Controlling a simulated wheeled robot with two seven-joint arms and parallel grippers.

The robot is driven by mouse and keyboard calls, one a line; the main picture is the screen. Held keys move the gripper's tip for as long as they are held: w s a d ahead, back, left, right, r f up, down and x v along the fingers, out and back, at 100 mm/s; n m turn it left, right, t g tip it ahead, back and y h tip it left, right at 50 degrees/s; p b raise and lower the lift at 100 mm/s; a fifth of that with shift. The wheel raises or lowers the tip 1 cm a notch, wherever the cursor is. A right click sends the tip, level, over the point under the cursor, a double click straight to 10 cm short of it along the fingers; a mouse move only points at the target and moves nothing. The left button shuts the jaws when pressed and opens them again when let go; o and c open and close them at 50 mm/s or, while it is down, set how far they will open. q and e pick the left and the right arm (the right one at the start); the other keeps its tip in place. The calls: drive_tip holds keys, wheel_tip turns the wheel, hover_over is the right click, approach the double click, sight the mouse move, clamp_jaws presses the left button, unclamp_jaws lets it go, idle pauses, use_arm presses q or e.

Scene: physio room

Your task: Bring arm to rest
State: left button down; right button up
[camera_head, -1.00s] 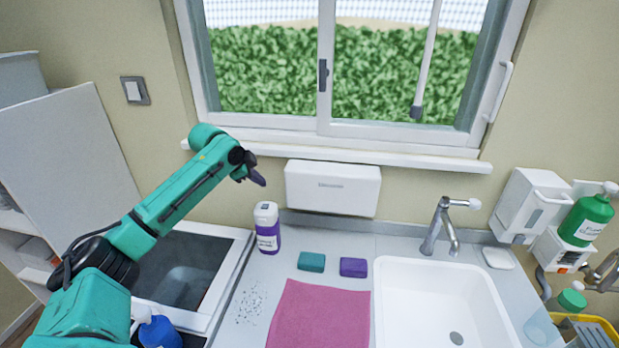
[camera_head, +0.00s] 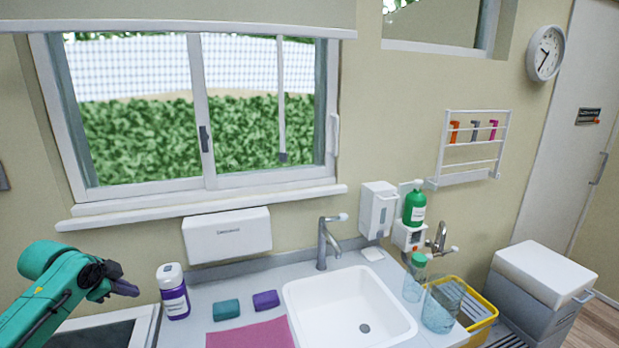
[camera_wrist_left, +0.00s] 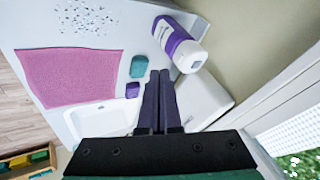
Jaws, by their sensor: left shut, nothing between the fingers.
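My left arm comes in from the left in the head view, raised over the counter's left end. Its gripper (camera_head: 124,288) is shut and empty, beside and left of the purple-labelled white bottle (camera_head: 174,292). In the left wrist view the two dark fingers (camera_wrist_left: 158,88) lie together with nothing between them. That view looks down on the counter, with the bottle (camera_wrist_left: 180,45) above the fingertips to the right. My right gripper does not show in either view.
The counter holds a pink cloth (camera_head: 250,335), a teal sponge (camera_head: 226,309), a purple sponge (camera_head: 265,300) and a sink (camera_head: 350,305). A glass jar (camera_head: 441,308) and yellow crate (camera_head: 480,310) stand right. The window (camera_head: 200,120) is behind. Space above the sink is free.

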use_arm(q)
drive_tip(key=s+d+f+g, duration=0.1)
drive_tip(key=s+d+f, duration=0.3)
drive_tip(key=d+f, duration=0.4)
drive_tip(key=s+d+f+g, duration=0.1)
drive_tip(key=s+d+f, duration=0.4)
drive_tip(key=d+f, duration=0.3)
drive_tip(key=s+d+f+n+g, duration=0.1)
drive_tip(key=s+d+n, duration=0.2)
drive_tip(key=s+n, duration=0.95)
drive_tip(key=s+f+m+g+b, duration=0.15)
drive_tip(key=s+f, duration=0.25)
drive_tip(key=f, duration=1.1)
drive_tip(key=s+f+m+b, duration=0.3)
drive_tip(key=f, duration=1.1)
drive_tip(key=s+a+f+g+b, duration=0.1)
drive_tip(key=s+a+f+b, duration=0.2)
drive_tip(key=s+f, duration=1.3)
drive_tip(key=shift+f+y, duration=0.2)
drive_tip(key=shift+y, duration=0.2)
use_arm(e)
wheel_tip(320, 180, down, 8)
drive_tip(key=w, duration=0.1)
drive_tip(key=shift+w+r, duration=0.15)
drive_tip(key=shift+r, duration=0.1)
